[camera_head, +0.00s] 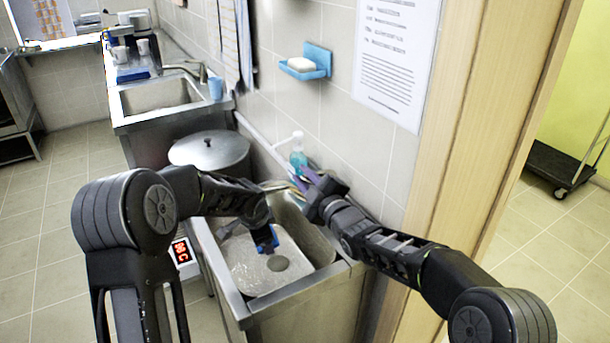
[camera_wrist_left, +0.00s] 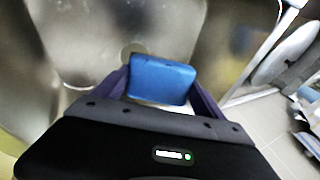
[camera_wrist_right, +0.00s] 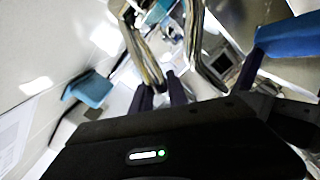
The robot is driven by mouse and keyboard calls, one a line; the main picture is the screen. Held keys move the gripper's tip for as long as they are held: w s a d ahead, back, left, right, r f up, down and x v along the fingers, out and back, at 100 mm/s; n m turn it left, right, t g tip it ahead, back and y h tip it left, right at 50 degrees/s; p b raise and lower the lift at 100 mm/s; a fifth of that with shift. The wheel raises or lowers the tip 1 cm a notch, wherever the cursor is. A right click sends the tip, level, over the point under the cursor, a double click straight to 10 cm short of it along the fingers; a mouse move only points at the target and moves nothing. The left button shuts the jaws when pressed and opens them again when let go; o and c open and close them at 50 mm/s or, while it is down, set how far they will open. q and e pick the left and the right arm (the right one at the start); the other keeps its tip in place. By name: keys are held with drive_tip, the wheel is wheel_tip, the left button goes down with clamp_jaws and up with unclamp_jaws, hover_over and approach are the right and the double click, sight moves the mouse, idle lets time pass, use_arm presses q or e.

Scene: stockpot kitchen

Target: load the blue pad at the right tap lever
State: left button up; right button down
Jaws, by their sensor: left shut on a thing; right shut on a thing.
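The blue pad (camera_wrist_left: 162,80) is between the fingers of my left gripper (camera_wrist_left: 158,88), which is shut on it. In the head view the pad (camera_head: 266,241) is low over the steel sink basin (camera_head: 318,248), near its round drain. My right gripper (camera_head: 308,182) is at the tap (camera_head: 272,186) at the back of this basin, with its fingers closed. In the right wrist view its fingers (camera_wrist_right: 161,94) meet at the lower end of a curved metal tap part (camera_wrist_right: 148,62). The tap lever itself is largely hidden by the fingers, so I cannot make out the grip exactly.
A soap bottle (camera_head: 298,160) stands behind the tap. A blue soap dish (camera_head: 309,66) is on the wall. A wooden door frame (camera_head: 455,130) closes the right side.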

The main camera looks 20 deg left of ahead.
drive_tip(key=c, duration=1.4)
unclamp_jaws()
drive_tip(key=v, duration=1.2)
drive_tip(key=shift+f, duration=0.1)
drive_tip(key=shift+c, duration=0.3)
